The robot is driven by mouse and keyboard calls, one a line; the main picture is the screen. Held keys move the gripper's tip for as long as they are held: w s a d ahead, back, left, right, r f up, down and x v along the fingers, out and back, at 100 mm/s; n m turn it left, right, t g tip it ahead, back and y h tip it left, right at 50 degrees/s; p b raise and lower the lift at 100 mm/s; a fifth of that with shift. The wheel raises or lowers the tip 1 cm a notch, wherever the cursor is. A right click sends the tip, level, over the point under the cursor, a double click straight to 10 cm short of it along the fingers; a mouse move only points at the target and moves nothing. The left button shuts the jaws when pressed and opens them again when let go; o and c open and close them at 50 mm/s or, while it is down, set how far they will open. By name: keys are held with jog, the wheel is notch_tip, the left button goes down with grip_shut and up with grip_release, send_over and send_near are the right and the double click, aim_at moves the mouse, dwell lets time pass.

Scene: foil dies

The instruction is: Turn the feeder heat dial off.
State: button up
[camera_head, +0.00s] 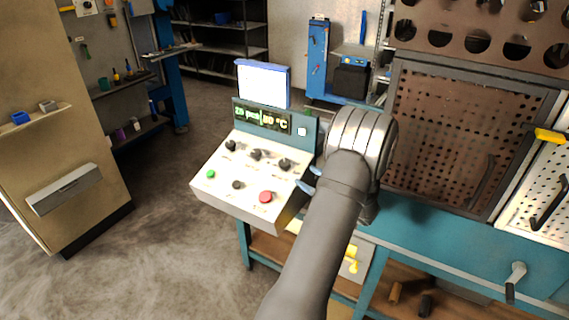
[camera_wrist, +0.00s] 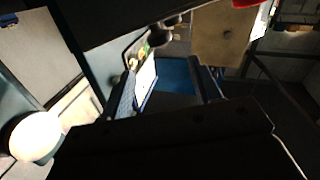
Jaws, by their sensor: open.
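The control panel (camera_head: 246,180) is a cream sloped box on the teal bench in the head view. Its upper row holds three black dials: left (camera_head: 231,145), middle (camera_head: 256,154) and right (camera_head: 285,164). A smaller black knob (camera_head: 237,185) sits below. Labels are too small to read, so I cannot tell which is the feeder heat dial. My gripper (camera_head: 309,180) is open at the panel's right edge, its blue fingertips right of the right dial and apart from it. The wrist view is dark; a cream panel surface (camera_wrist: 222,32) shows at its top.
A green button (camera_head: 211,174) and a red button (camera_head: 265,197) flank the lower knob. A display (camera_head: 262,118) showing °C and a white screen (camera_head: 263,84) stand behind. A perforated brown cabinet door (camera_head: 440,125) is to the right.

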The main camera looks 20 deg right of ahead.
aim_at(289, 164)
jog(key=x, duration=1.1)
jog(key=shift+w+a, duration=0.2)
jog(key=shift+w, duration=0.1)
jog(key=shift+c, duration=0.5)
jog(key=c, duration=0.9)
jog(key=shift+o, duration=0.2)
jog(key=shift+n+g+y, duration=2)
jog(key=shift+n+g, duration=0.2)
jog(key=shift+g, duration=0.5)
jog(key=o, duration=1)
jog(key=shift+c, duration=0.2)
